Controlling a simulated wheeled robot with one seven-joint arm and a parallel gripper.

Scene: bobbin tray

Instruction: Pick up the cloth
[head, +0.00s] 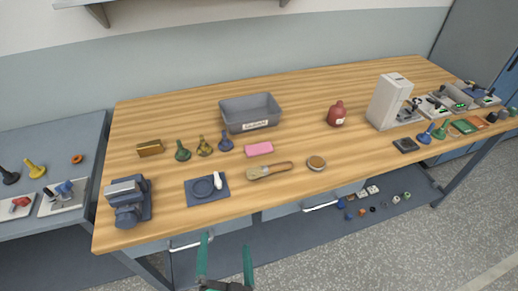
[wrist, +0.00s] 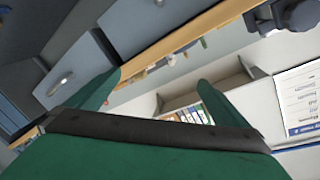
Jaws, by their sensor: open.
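A flat pink rectangle (head: 259,149), which looks like the folded cloth, lies on the wooden workbench (head: 300,105) near its middle, just in front of a grey bin. It is too small for me to be sure that it is cloth. My gripper (head: 225,248) is open and empty, in front of the bench's near edge and well apart from the pink piece. Its two green fingers also show in the wrist view (wrist: 160,88), spread apart with nothing between them. The pink piece cannot be made out in the wrist view.
Around the pink piece stand the grey bin (head: 250,112), a dark blue bobbin (head: 225,142), a wooden-handled brush (head: 270,171) and a round tin (head: 316,163). A red jug (head: 337,114) stands to the right. Bare wood lies between the tin and the black pad (head: 406,145).

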